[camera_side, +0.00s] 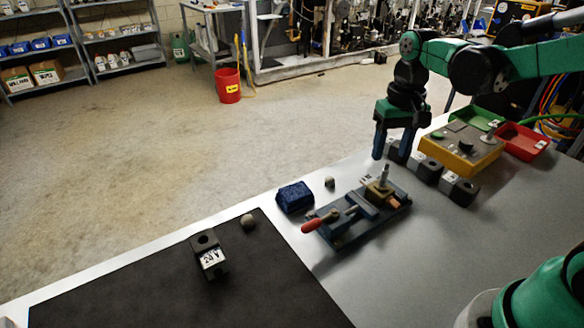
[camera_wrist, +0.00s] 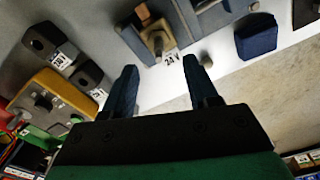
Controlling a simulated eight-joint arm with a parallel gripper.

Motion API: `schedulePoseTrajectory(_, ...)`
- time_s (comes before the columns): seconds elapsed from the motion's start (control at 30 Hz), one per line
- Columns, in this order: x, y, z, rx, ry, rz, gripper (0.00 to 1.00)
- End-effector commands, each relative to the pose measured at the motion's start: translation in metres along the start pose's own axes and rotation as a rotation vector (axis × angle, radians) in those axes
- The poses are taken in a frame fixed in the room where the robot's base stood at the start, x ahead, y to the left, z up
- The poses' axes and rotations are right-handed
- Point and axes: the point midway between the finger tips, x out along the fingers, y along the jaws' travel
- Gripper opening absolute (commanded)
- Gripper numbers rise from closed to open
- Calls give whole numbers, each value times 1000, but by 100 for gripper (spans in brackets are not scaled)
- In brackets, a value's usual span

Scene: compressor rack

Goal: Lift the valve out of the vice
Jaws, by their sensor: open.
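The valve (camera_side: 378,193) is a tan block with an upright metal stem, seated in the blue-grey vice (camera_side: 345,238) with the red-orange handle. In the wrist view the valve (camera_wrist: 152,33) shows between the fingers, farther off, with a "24 V" label beside it. The vice (camera_wrist: 188,14) is only partly in that view. My gripper (camera_side: 392,156) hangs with fingers pointing down, above and behind the valve in the side view, apart from it. In the wrist view my gripper (camera_wrist: 160,64) has its blue fingers spread with nothing between them.
A blue block (camera_side: 294,197) and a small round knob (camera_side: 329,182) lie beside the vice. Several dark labelled blocks (camera_side: 428,170) stand near the yellow box (camera_side: 452,155) and red tray (camera_side: 522,141). A "24 V" block (camera_side: 210,257) lies on the black mat (camera_side: 130,285).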

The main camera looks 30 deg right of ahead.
Motion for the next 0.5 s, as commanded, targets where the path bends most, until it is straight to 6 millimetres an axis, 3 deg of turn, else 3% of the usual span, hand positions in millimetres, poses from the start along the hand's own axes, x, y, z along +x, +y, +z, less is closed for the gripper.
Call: schedulePoseTrajectory(0.5, 50, 2, -2, 12, -19, 4, 53)
